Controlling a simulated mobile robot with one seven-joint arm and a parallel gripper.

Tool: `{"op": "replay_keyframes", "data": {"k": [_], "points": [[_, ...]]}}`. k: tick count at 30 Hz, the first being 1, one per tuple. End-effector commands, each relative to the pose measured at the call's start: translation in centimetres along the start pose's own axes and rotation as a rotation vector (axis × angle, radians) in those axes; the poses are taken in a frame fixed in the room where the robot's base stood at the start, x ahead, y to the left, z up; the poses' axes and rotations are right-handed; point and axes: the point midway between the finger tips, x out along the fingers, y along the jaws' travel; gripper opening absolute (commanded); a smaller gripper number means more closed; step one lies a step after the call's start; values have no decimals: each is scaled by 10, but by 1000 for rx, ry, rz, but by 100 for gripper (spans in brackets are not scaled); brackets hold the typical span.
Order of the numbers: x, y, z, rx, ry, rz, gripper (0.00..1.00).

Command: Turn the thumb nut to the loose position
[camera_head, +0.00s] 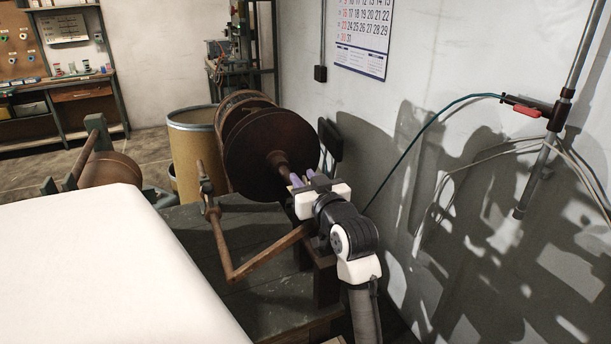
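A winder with a large dark brown round disc (262,160) stands on a dark bench. A short brown hub or shaft (279,164) sticks out of the disc's middle towards my gripper. My gripper (297,181), with purple-tinted fingers and a white body, is at the near end of this shaft. The fingertips look close to it or touching it. I cannot make out the thumb nut itself; the fingers cover that end of the shaft. Whether the fingers are closed on anything is too small to tell.
A rusty crank arm (224,246) with an upright handle lies just left of my arm. A yellow drum (196,150) stands behind the winder. The grey wall (470,190) carries a hose and pipe on the right. A white surface (90,270) fills the lower left.

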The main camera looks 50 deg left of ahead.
Motion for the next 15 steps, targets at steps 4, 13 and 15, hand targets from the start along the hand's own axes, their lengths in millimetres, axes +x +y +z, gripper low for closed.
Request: {"op": "replay_keyframes", "data": {"k": [4,13,15], "points": [[0,0,0,0,1,0,27],[0,0,0,0,1,0,0],[0,0,0,0,1,0,0]]}}
